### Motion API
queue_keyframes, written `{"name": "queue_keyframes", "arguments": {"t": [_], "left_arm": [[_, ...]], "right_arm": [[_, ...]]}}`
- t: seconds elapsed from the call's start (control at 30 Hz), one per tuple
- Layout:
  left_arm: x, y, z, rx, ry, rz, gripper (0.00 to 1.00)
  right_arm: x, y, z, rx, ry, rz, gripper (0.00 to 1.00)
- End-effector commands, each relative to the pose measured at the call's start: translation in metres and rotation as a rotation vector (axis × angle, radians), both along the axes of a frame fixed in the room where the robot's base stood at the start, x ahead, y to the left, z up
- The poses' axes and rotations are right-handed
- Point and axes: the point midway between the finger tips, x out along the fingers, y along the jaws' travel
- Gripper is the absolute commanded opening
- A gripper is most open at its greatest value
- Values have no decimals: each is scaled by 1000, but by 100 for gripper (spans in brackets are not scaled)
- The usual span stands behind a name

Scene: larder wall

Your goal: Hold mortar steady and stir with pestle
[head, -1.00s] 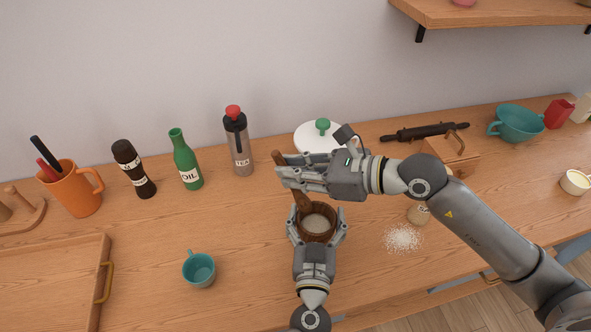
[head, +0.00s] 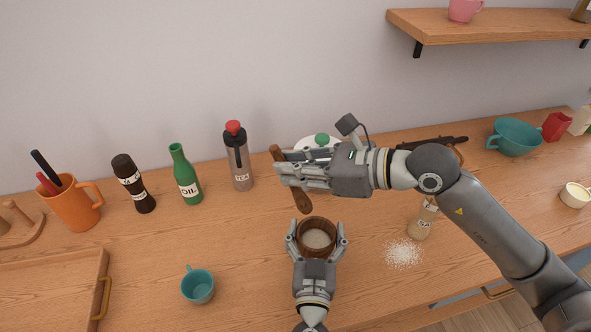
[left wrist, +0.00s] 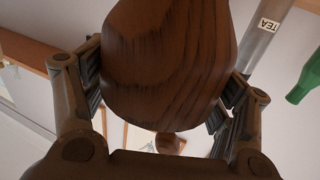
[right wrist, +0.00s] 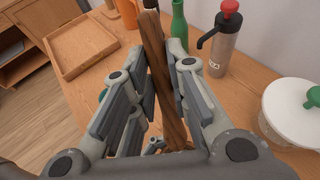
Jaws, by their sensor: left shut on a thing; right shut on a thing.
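The mortar (head: 318,251) is a brown wooden bowl with pale contents, standing upright on the table. My left gripper (head: 317,235) is shut around it, one finger on each side. In the left wrist view the mortar's wall (left wrist: 165,60) fills the middle between the fingers. The pestle (head: 302,199) is a dark wooden stick. My right gripper (head: 283,174) is shut on it and holds it slightly tilted, its lower end above the mortar's back-left rim, apparently clear of the bowl. In the right wrist view the pestle (right wrist: 160,70) runs between the fingers.
A teal cup (head: 197,287) stands left of the mortar. Spilled white grains (head: 403,254) and a labelled shaker (head: 423,220) are to the right. A tea flask (head: 238,160), oil bottle (head: 186,178) and white lidded pot (head: 308,143) stand behind. A wooden tray (head: 50,290) is at left.

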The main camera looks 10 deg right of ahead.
Motion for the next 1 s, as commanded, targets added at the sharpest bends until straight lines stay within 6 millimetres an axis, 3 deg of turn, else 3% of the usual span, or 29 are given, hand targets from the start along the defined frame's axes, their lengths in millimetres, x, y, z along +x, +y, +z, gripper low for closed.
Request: {"name": "queue_keyframes", "arguments": {"t": [0.17,0.2,0.33,0.77,1.0], "left_arm": [[0,0,0,0,0,0,51],[0,0,0,0,0,0,84],[0,0,0,0,0,0,100],[-4,1,-1,1,1,0,100],[-44,13,-2,2,3,-3,100]], "right_arm": [[0,0,0,0,0,0,0],[0,0,0,1,-1,0,0],[0,0,0,1,-1,0,0],[0,0,0,1,-1,0,0],[0,0,0,1,-1,0,0]]}}
